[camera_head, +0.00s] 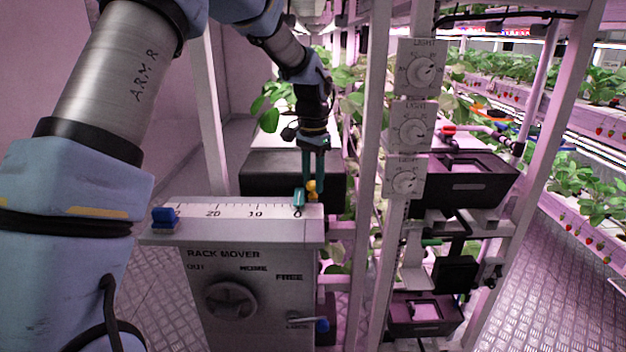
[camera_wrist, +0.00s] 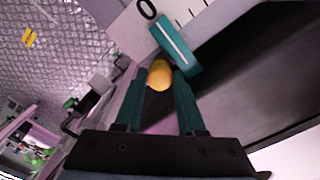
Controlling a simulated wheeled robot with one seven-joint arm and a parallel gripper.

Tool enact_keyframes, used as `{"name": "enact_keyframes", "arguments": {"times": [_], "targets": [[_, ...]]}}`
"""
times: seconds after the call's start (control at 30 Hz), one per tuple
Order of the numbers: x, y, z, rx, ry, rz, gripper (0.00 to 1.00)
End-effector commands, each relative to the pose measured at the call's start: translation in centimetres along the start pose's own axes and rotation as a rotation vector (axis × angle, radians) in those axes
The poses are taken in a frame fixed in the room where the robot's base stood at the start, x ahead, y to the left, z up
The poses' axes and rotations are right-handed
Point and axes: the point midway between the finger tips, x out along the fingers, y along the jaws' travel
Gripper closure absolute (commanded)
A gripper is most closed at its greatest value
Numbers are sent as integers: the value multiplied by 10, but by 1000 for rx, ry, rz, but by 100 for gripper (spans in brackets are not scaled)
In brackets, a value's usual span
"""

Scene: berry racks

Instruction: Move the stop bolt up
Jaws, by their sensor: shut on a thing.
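A yellow round knob, which looks like the stop bolt (camera_head: 311,187), is at the 0 end of the scale on the rack mover (camera_head: 245,253). It also shows in the wrist view (camera_wrist: 159,76). My gripper (camera_head: 313,180) points down over that end, and its two teal fingers are closed on the knob, one on each side. In the wrist view my gripper (camera_wrist: 159,85) has the knob between its fingertips. A teal slider with a white line (camera_wrist: 174,45) sits right beside the knob at the 0 mark. The bolt's lower part is hidden.
A blue block (camera_head: 164,217) stands at the far left end of the scale. The rack mover's front has a round dial (camera_head: 230,299) and a small blue-tipped lever (camera_head: 322,325). A dark box (camera_head: 270,172) is behind. White rack posts with light dials (camera_head: 416,68) stand close to the right.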

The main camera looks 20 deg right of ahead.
Motion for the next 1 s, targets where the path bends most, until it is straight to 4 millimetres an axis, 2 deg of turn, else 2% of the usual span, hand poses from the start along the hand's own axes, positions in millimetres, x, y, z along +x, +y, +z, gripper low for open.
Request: {"name": "enact_keyframes", "arguments": {"times": [0.17, 0.43, 0.7, 0.73, 1.0], "targets": [[-7, 0, 0, 0, 1, 0, 100], [-46, 0, -1, 0, 3, -1, 100], [-47, 0, -2, 0, 5, -2, 100], [-47, 0, -2, 0, 5, -2, 60], [-45, 0, -1, 0, 2, -1, 31]]}}
